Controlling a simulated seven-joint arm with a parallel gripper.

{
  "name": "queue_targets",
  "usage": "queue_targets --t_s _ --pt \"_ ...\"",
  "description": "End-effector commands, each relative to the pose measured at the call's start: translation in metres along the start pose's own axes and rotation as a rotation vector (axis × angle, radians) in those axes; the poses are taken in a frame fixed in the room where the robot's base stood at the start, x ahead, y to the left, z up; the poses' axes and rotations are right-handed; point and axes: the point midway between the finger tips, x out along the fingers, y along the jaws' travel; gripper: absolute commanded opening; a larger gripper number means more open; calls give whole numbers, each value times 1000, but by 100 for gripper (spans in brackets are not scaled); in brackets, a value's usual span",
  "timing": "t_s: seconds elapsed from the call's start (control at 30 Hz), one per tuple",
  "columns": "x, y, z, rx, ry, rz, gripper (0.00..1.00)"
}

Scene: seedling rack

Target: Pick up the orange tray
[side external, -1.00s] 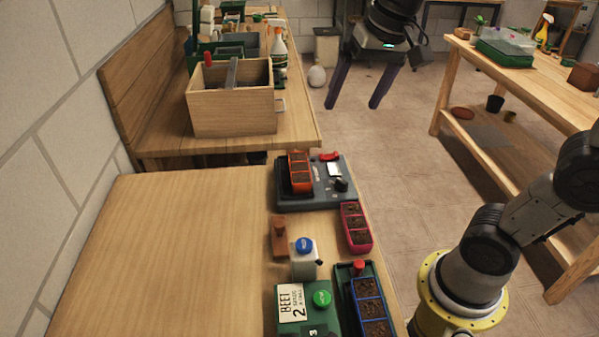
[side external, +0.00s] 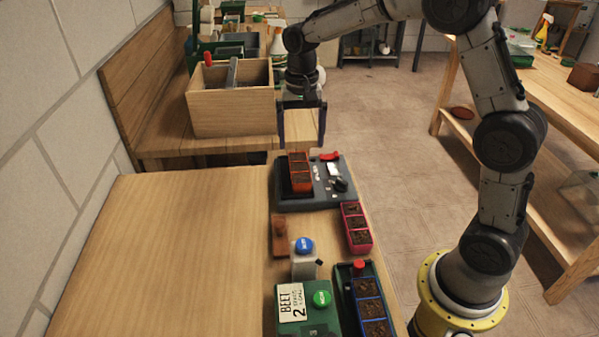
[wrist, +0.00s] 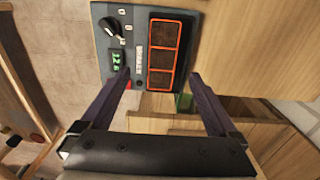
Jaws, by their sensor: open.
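The orange tray (side external: 299,172) is a narrow tray with three soil-filled cells. It sits on a dark grey device (side external: 318,197) with a knob, a red part and a small display. In the wrist view the orange tray (wrist: 165,54) lies ahead of the fingers, toward the top of the picture. My gripper (side external: 302,143) is open and empty, fingers pointing down, above and behind the device's far edge. In the wrist view my gripper (wrist: 158,75) shows both purple fingers spread wide, with the tray's near end between their tips in the picture. Nothing hides the tray.
A pink tray (side external: 356,229) and a blue tray (side external: 370,309) stand nearer on the bench's right edge. A wooden block (side external: 279,237), a blue-topped button (side external: 304,247) and a green beet box (side external: 300,312) are nearby. A wooden crate (side external: 232,107) stands behind. The bench's left side (side external: 160,260) is bare.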

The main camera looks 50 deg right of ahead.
Motion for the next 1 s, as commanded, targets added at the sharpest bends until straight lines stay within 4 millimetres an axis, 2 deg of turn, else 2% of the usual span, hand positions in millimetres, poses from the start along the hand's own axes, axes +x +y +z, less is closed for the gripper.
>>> queue_targets --t_s 0.1,0.37,0.63,0.97,1.0 --pt "16 0 0 0 -2 1 95" --pt "35 -1 0 -1 -2 2 95" --pt "71 -4 -1 -1 -2 2 95" --pt "78 -4 -2 -1 0 0 95" --pt "77 -4 -2 -1 0 0 88"
